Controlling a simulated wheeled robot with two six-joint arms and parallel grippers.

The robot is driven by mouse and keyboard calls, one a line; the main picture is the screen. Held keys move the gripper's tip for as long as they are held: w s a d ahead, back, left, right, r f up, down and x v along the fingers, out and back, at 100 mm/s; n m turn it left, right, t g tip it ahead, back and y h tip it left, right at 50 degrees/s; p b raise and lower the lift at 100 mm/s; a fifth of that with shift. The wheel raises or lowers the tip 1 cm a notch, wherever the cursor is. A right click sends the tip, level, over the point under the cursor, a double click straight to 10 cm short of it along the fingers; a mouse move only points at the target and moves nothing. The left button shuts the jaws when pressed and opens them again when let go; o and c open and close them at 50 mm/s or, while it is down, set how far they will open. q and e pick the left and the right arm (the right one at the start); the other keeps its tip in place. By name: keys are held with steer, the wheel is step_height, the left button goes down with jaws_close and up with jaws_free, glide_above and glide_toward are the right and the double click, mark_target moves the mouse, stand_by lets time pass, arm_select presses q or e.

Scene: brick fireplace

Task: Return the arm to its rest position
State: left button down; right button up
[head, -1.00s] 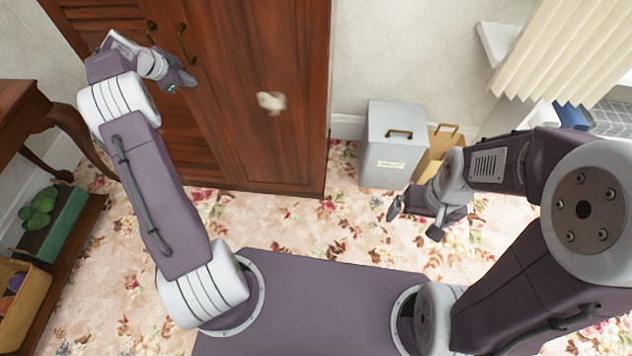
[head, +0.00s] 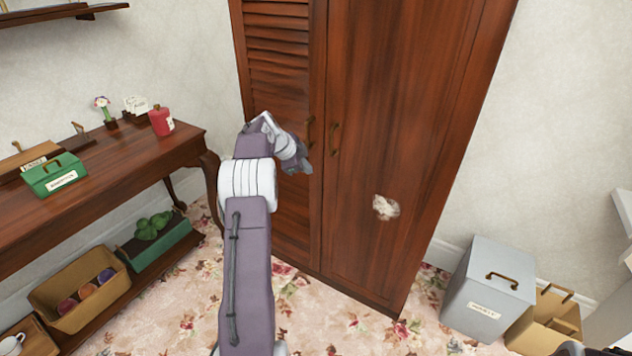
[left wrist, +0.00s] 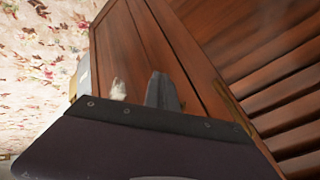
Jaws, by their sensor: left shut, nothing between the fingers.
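My left arm reaches up from the bottom of the head view. Its left gripper (head: 303,168) is shut and empty, in front of the brown wooden wardrobe (head: 365,255), just below the door handles. In the left wrist view the grey fingers (left wrist: 160,90) show together against the wardrobe doors (left wrist: 135,55), with nothing held. Only a small grey piece, apparently my right gripper (head: 572,349), shows at the bottom right edge of the head view; its jaws cannot be made out.
A wooden side table (head: 105,165) stands left of my left arm, with a green box (head: 55,176) on it. A whitish patch (head: 386,207) shows at the right door. Flowered carpet lies between.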

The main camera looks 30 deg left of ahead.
arm_select(q)
steer(key=r, duration=0.1)
steer(key=s+a+r, duration=0.1)
steer(key=r, duration=0.2)
steer(key=shift+s+a+r+p, duration=0.25)
steer(key=shift+s+a+p, duration=0.15)
